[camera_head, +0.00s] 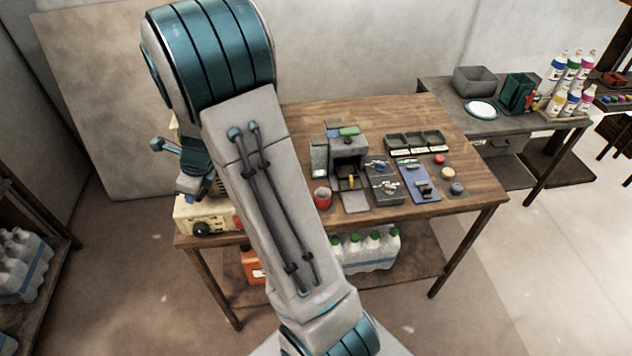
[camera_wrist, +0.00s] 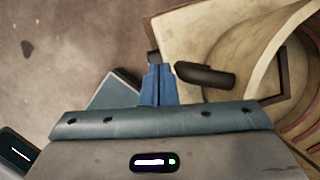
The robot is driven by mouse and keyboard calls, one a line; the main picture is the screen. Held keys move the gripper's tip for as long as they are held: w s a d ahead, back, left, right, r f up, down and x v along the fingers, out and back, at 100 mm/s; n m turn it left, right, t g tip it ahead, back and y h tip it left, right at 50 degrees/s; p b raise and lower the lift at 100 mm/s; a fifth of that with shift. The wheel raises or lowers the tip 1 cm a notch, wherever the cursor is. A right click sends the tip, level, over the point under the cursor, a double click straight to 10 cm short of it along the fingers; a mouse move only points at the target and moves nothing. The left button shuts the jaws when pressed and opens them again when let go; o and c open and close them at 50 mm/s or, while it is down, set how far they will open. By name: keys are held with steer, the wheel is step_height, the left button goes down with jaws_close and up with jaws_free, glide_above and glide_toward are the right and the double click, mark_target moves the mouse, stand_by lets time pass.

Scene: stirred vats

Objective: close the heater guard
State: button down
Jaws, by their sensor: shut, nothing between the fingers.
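A cream heater (camera_head: 192,226) with a dark knob stands at the left end of the wooden table in the head view, largely hidden by my arm. In the wrist view, cream curved and flat heater parts (camera_wrist: 250,55) fill the right side. A dark rounded handle (camera_wrist: 205,76) sticks out from them toward my gripper (camera_wrist: 157,72). My gripper's blue fingers are together and empty, just left of the handle, with a small gap seen between them. I cannot tell which part is the guard or how far it stands open.
The wooden table (camera_head: 455,180) also holds a red cup (camera_head: 322,197), a grey machine (camera_head: 348,160), a blue panel (camera_head: 418,182) and a dark tray (camera_head: 415,141). Bottles (camera_head: 370,250) stand on its lower shelf. Floor left of the heater is open.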

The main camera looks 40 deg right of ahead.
steer(key=shift+s, duration=0.1)
steer(key=s+a+r, duration=0.3)
steer(key=s+r, duration=0.4)
steer(key=r, duration=0.2)
steer(key=shift+r+p, duration=0.2)
steer(key=shift+p, duration=0.2)
steer(key=s+d+r+n+h+b, duration=0.1)
steer(key=s+r+n, duration=0.1)
steer(key=s+n, duration=0.7)
steer(key=s+d+r+n+h+b, duration=0.1)
steer(key=s+n, duration=0.8)
steer(key=n, duration=0.9)
steer(key=shift+r+t+h+b, duration=0.4)
steer(key=shift+r+b, duration=0.05)
steer(key=shift+b, duration=0.35)
steer(key=shift+d, duration=0.1)
